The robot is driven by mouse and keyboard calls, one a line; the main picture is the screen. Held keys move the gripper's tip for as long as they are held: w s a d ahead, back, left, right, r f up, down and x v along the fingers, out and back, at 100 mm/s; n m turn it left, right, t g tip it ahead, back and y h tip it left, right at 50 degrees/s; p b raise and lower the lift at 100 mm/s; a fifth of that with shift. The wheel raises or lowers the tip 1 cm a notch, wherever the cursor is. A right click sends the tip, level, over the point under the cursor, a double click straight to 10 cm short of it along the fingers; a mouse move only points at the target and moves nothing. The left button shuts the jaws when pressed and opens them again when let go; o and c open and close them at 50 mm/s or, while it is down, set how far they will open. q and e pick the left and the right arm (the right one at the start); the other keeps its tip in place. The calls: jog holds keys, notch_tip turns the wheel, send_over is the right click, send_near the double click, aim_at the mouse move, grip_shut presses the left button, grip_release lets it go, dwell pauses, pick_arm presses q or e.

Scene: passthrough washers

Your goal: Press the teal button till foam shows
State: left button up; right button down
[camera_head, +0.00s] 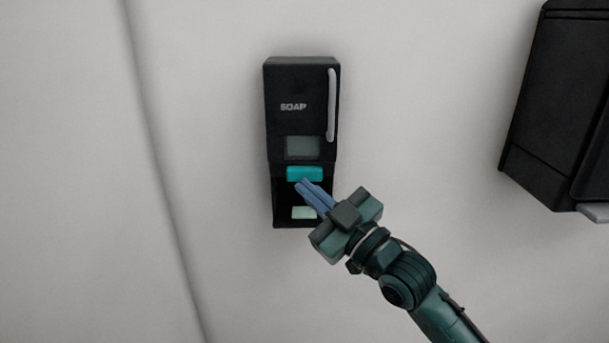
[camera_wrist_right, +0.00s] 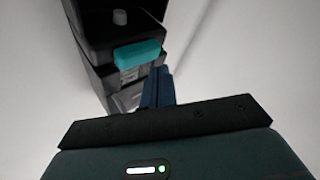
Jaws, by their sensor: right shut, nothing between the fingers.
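A black soap dispenser (camera_head: 303,90) marked "SOAP" hangs on the wall; part of it also shows in the right wrist view (camera_wrist_right: 98,27). Its teal button (camera_head: 305,173) sits below a small grey window (camera_head: 302,147), and the button is also seen in the right wrist view (camera_wrist_right: 137,55). My right gripper (camera_head: 301,185) is shut and empty, its blue fingertips just below the button in the head view. I cannot tell whether they touch it. A pale whitish-green patch (camera_head: 304,212) shows in the recess under the button, partly behind my fingers. My left gripper is out of view.
A larger black wall unit (camera_head: 558,105) with a pale ledge (camera_head: 594,212) stands out at the right. A light grey vertical handle (camera_head: 332,105) runs along the dispenser's right side. The wall left of the dispenser is bare, with one seam.

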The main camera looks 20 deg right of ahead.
jog(key=s, duration=0.2)
jog(key=s+a+p, duration=0.1)
jog(key=s, duration=0.1)
jog(key=shift+s+a, duration=0.1)
jog(key=shift+s, duration=0.15)
dwell(0.7)
